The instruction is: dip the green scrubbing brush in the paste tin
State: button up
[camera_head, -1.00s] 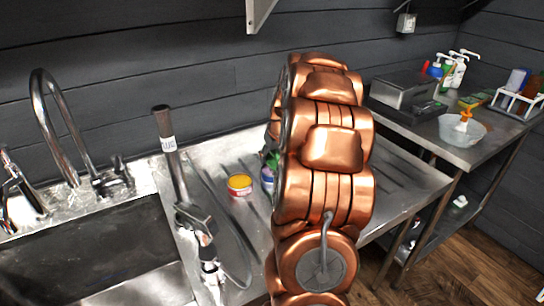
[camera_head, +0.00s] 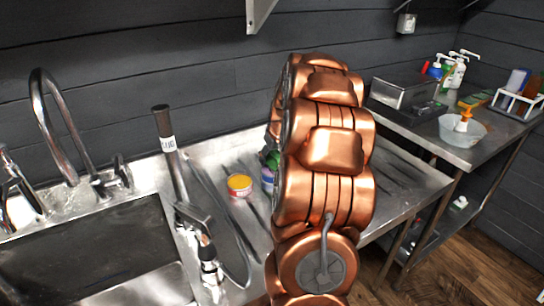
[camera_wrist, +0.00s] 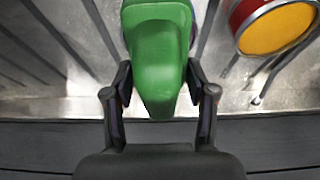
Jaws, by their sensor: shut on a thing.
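The green scrubbing brush (camera_wrist: 160,55) is between the fingers of my gripper (camera_wrist: 160,95) in the wrist view, and the gripper is shut on it. A bit of green (camera_head: 271,160) shows beside my copper arm in the head view, where the arm hides the gripper. The paste tin (camera_head: 239,186) is red with a yellow-orange top and stands on the steel drainboard, left of my arm. In the wrist view the tin (camera_wrist: 275,25) is at the upper right, apart from the brush. I cannot tell whether the brush touches the drainboard.
The sink basin (camera_head: 90,250) with a tall curved tap (camera_head: 50,110) is at the left. A spray hose (camera_head: 172,160) stands between basin and tin. At the right, a side table holds a steel box (camera_head: 402,92), a clear bowl (camera_head: 462,130) and several bottles.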

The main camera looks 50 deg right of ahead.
jog(key=shift+r+p, duration=0.35)
jog(key=shift+r, duration=3.15)
jog(key=shift+s, duration=0.1)
